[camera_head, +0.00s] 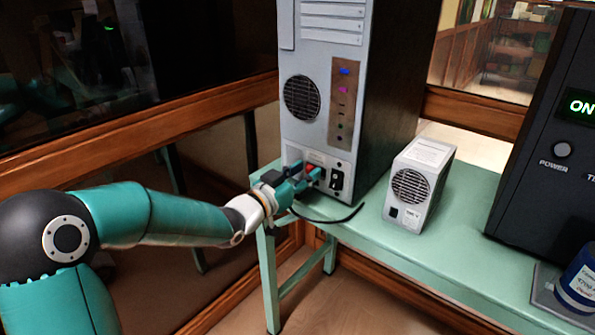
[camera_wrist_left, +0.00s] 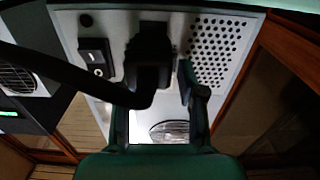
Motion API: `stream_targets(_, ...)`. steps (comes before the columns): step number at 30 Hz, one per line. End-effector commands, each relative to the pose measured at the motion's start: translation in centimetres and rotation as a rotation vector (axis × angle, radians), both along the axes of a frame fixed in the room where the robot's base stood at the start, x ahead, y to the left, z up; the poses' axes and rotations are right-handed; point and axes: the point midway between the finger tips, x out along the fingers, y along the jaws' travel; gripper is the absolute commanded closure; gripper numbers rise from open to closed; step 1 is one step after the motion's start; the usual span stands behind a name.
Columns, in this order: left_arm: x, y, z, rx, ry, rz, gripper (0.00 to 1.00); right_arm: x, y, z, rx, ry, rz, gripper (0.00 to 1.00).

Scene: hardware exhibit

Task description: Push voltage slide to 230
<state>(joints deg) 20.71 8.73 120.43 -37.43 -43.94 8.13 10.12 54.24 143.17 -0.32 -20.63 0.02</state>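The voltage slide looks like the small red part (camera_head: 313,172) low on the back of the pale computer tower (camera_head: 322,130). My left gripper (camera_head: 298,181) is right at it, close to the tower's back, and covers part of that area; I cannot tell whether it touches the slide. In the left wrist view, the fingers (camera_wrist_left: 157,95) stand apart, with a black power plug (camera_wrist_left: 148,55) and its cable in front of the left one. The slide and its setting cannot be made out there. My right gripper is out of view.
A rocker switch (camera_wrist_left: 95,57) and perforated vent (camera_wrist_left: 215,45) flank the plug. The black cable (camera_head: 335,219) hangs over the green table (camera_head: 385,245). A small fan unit (camera_head: 418,185) stands right of the tower, and a black cabinet (camera_head: 530,190) stands farther right.

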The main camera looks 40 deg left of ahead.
Motion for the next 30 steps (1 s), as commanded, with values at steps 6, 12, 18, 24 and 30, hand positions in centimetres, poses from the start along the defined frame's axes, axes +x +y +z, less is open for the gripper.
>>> stream_targets(6,0.0,0.0,0.0,0.000,0.000,0.000,0.77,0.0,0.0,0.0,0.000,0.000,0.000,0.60)
stream_targets(12,-0.1,0.0,0.0,0.000,0.000,0.001,1.00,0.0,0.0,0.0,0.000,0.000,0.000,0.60)
stream_targets(18,-0.1,0.1,0.0,0.000,0.000,0.001,1.00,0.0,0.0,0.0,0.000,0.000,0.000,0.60)
stream_targets(24,-0.1,-0.7,-0.2,0.000,-0.003,0.000,1.00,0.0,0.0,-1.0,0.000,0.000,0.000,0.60)
stream_targets(30,-0.3,-2.4,-0.2,0.001,-0.002,-0.001,1.00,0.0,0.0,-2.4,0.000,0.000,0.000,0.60)
